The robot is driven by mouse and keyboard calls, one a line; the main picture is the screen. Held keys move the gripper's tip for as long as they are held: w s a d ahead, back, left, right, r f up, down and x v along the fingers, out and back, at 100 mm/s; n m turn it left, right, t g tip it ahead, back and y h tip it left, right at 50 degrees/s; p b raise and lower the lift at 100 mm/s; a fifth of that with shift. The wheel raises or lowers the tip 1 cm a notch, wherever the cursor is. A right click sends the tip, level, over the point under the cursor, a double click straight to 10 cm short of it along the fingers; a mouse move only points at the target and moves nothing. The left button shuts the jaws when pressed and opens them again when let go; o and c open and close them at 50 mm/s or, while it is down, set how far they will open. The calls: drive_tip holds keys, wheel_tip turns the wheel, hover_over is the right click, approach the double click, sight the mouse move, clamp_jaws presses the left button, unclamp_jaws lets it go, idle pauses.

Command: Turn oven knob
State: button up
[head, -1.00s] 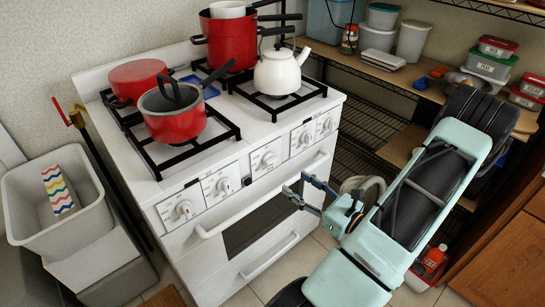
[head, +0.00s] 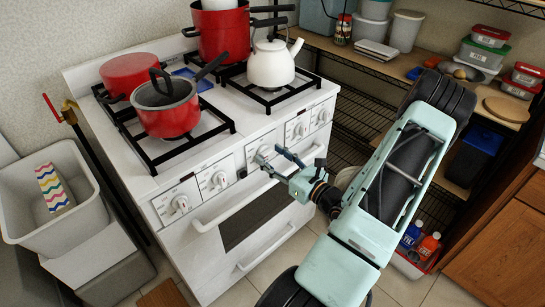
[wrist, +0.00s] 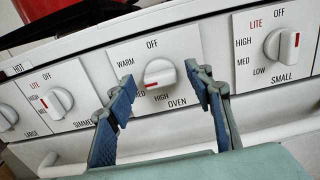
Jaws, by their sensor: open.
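The oven knob (wrist: 160,72) is a round white knob on the stove's front panel, with OFF, WARM, MED, HIGH and OVEN printed around it. Its red mark points to the lower left, by MED. My gripper (wrist: 159,80) is open in the wrist view, with one blue finger left of the knob and one right of it. No touch between fingers and knob shows, and I cannot tell the remaining depth. In the head view my gripper (head: 269,156) is at the middle of the white stove's (head: 185,258) front panel and partly hides the oven knob.
A SMALL burner knob (wrist: 281,45) is to the right and a SIMMER knob (wrist: 57,102) to the left. The oven door handle (head: 222,212) runs below the panel. Red pots and a white kettle (head: 273,64) stand on top. A grey bin (head: 88,215) is left, shelves right.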

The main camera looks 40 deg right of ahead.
drive_tip(key=c, duration=1.2)
drive_tip(key=shift+o, duration=0.2)
drive_tip(key=m+p, duration=0.2)
drive_tip(key=m, duration=0.1)
drive_tip(key=shift+r, duration=0.1)
drive_tip(key=m+p, duration=0.3)
drive_tip(key=m, duration=0.2)
drive_tip(key=shift+d+m, duration=0.1)
drive_tip(key=shift+m, duration=0.2)
drive_tip(key=m+p, duration=0.2)
drive_tip(key=m, duration=0.3)
drive_tip(key=shift+d, duration=0.1)
drive_tip(key=shift+f+m+p, duration=0.15)
drive_tip(key=shift+m+p, duration=0.15)
drive_tip(key=shift+m, duration=0.75)
drive_tip(key=shift+f+m+p, duration=0.15)
drive_tip(key=shift+m+p, duration=0.1)
drive_tip(key=shift+m, duration=0.8)
